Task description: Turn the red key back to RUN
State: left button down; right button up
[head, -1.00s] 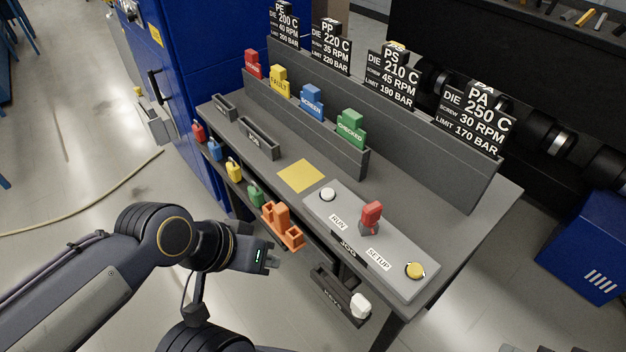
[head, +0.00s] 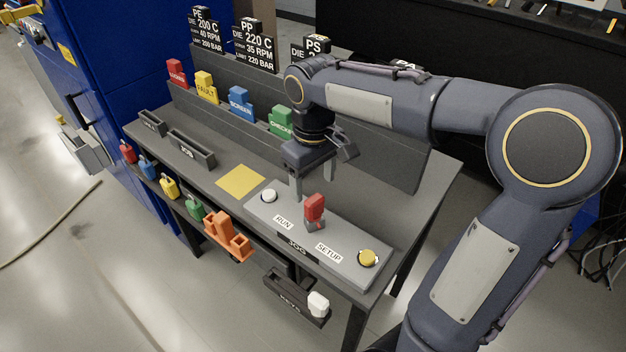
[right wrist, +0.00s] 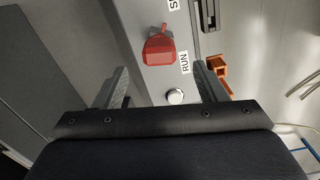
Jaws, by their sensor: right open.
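The red key (head: 314,207) stands upright in a small grey base on the grey switch panel (head: 345,268). The RUN label (head: 283,222) is left of it, JOG (head: 297,246) is in front and SETUP (head: 328,253) is to the right. I cannot clearly tell which label the key points at. My right gripper (head: 313,188) is open, pointing down just above and behind the key. In the right wrist view the red key (right wrist: 159,46) shows ahead between the open fingers (right wrist: 161,72), with nothing held. My left gripper is out of view.
A white button (head: 268,195) and a yellow button (head: 367,258) sit on the panel. A yellow square (head: 240,181) lies to the left. Coloured blocks stand in a rack behind. An orange holder (head: 228,238) and a KEYS tray (head: 297,298) hang at the front edge.

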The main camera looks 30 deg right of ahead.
aim_at(314, 199)
notch_tip(314, 199, down, 7)
jog(key=shift+f, duration=0.15)
dwell(0.4)
jog(key=c, duration=1.1)
jog(key=shift+o, duration=0.2)
jog(key=m, duration=0.4)
jog(key=shift+m, duration=0.6)
jog(key=m, duration=0.3)
